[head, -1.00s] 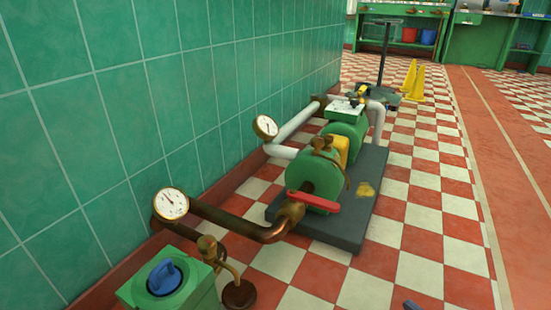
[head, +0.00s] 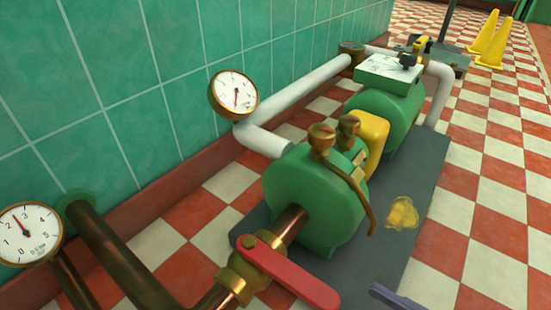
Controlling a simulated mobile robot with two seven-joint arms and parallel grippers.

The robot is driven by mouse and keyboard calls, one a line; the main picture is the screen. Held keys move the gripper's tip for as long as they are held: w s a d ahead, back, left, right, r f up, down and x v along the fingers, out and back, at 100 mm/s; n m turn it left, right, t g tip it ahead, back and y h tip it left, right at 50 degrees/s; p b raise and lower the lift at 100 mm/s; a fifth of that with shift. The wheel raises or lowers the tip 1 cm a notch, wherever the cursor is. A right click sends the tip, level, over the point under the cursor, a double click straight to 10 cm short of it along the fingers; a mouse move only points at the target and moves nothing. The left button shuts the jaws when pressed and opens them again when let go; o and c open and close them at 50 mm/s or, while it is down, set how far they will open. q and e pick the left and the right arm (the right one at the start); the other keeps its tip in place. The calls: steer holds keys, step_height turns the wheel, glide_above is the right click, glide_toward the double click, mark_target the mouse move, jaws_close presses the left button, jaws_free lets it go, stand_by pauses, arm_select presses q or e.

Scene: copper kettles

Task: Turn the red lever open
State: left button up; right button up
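The red lever (head: 290,274) is on a brass valve (head: 236,283) in the copper-brown pipe, low in the middle of the head view. It points from the valve toward the lower right, at an angle across the line of the pipe. Nothing touches the lever. A small dark blue-grey part (head: 397,297) at the bottom edge, right of the lever, looks like the tip of my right gripper. It is apart from the lever, and its fingers are mostly out of frame. My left gripper is not in view.
The green pump (head: 312,200) stands on a dark base plate (head: 395,255) just behind the lever. A gauge (head: 234,94) and another gauge (head: 28,233) are on the left by the green tiled wall (head: 190,70). The checkered floor (head: 495,215) on the right is clear; yellow cones (head: 494,45) stand far back.

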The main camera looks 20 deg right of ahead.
mark_target(309, 285)
steer(key=b+x, duration=0.1)
steer(key=x, duration=0.8)
steer(key=shift+s+a+b, duration=0.25)
steer(key=shift+a+b, duration=0.05)
steer(key=shift+b, duration=0.05)
steer(key=shift+s+a, duration=0.2)
steer(key=shift+a, duration=0.05)
steer(key=shift+w+d, duration=0.15)
steer(key=c, duration=0.4)
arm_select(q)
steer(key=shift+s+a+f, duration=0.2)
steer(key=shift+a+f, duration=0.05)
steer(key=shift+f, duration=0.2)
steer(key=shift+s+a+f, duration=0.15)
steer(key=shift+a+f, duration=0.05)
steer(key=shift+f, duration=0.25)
arm_select(e)
jaws_close()
